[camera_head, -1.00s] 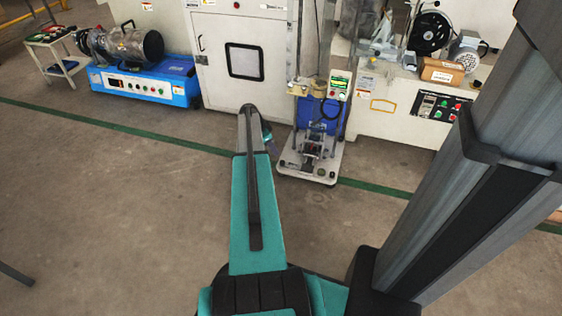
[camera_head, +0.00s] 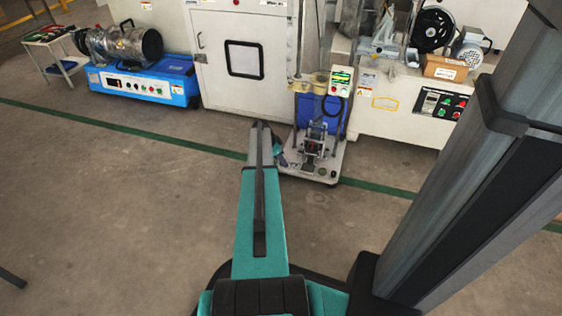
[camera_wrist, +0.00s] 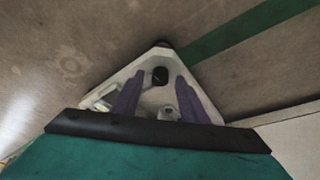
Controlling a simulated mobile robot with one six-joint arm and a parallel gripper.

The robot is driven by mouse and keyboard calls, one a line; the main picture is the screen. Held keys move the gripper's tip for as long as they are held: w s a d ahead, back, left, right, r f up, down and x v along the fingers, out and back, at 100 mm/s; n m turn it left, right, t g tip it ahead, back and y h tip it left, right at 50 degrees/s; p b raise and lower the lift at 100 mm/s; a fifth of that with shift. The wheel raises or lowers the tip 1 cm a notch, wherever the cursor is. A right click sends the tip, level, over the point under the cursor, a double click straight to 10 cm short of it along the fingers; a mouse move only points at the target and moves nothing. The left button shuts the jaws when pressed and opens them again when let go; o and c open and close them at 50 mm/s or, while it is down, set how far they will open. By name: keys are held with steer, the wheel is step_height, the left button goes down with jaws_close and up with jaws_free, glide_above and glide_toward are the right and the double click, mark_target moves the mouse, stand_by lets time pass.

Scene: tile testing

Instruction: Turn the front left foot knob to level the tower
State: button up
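The tower (camera_head: 320,115) stands on a pale base plate (camera_head: 326,176) in front of the white cabinet, right of my arm. In the wrist view a corner of the pale base (camera_wrist: 140,68) shows, with a round black knob (camera_wrist: 160,76) on it. My gripper (camera_wrist: 160,80) has two purple fingers, spread apart, one on each side of the knob in the picture. Nothing is seen held, and I cannot tell their height above the knob. In the head view my forearm mostly hides the gripper, which is near the base's left corner.
A white cabinet (camera_head: 215,75) stands behind the tower. A blue machine (camera_head: 150,80) is at the back left, and a bench with a control panel (camera_head: 440,104) is at the right. A green floor line (camera_head: 110,127) runs past the base. The front floor is clear.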

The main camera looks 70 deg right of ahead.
steer(key=shift+f, duration=0.15)
jaws_close()
steer(key=shift+s+n+p, duration=0.1)
steer(key=shift+n+p, duration=0.4)
steer(key=shift+p, duration=0.05)
steer(key=shift+n+t+h+p, duration=0.3)
steer(key=shift+n+p, duration=0.2)
steer(key=n+p, duration=0.1)
steer(key=n+t+p, duration=0.1)
steer(key=shift+s+a+r+n, duration=0.1)
steer(key=shift+s+r+n, duration=0.1)
steer(key=shift+n, duration=0.1)
steer(key=n+t+p, duration=0.1)
steer(key=n+p, duration=0.2)
steer(key=shift+h, duration=0.4)
steer(key=shift+s+f+n+t+p, duration=0.15)
steer(key=shift+n+t+p, duration=0.35)
steer(key=shift+n+p, duration=0.55)
steer(key=shift+n, duration=0.25)
